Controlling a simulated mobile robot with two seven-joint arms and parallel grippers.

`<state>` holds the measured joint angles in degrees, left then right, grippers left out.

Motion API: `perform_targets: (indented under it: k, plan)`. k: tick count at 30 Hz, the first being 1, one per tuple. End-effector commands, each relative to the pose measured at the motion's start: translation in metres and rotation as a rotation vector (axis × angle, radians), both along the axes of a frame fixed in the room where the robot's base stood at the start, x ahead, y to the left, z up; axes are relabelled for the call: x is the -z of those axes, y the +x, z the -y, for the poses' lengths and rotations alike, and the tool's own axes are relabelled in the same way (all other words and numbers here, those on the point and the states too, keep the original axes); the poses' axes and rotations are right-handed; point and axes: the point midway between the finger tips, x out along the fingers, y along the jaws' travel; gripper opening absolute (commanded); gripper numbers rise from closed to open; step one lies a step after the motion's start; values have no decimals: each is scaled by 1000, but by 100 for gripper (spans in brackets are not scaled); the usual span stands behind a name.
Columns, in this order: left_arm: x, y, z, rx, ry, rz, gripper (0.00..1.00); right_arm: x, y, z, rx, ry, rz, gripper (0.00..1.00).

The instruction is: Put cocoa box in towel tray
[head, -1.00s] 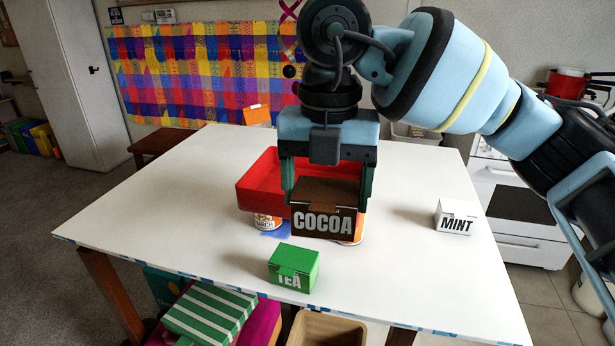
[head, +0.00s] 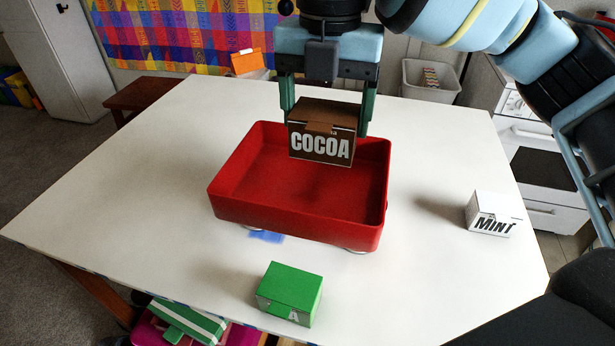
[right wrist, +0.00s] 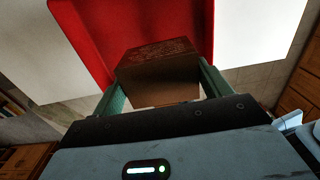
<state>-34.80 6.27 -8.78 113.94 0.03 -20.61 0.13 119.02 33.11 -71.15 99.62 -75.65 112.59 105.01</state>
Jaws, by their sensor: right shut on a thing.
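The brown cocoa box (head: 322,145) is upright, its white COCOA label facing the head camera. My right gripper (head: 326,126) is shut on it, one finger on each side. The box overlaps the back wall of an empty red tray (head: 295,213) in the head view; its exact height over the tray is hard to tell. The right wrist view shows the box (right wrist: 160,65) between the fingers, with the red tray (right wrist: 88,35) beyond. No towel shows in the red tray, and I cannot tell whether it is the towel tray. My left gripper is out of view.
The red tray stands raised on supports on the white table (head: 130,190). A green tea box (head: 290,290) sits in front of it, a white mint box (head: 492,213) to the right. Green-and-white striped cloth or boxes (head: 190,318) show below the front edge. The table's left side is clear.

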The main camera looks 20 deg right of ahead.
Motion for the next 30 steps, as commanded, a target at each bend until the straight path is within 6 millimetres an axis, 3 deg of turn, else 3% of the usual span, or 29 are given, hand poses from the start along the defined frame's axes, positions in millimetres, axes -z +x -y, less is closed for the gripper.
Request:
perform_targets:
  k: [5, 12, 20, 30]
  plan:
    - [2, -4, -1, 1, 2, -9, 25, 9, 0, 0, 0, -1, -2, 52]
    - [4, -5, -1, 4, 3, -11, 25, 45, 0, 0, 0, -1, -3, 52]
    - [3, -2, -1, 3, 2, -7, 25, 53, 0, 0, 1, 1, 1, 52]
    - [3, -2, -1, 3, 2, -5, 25, 97, -1, 0, 1, -1, -1, 52]
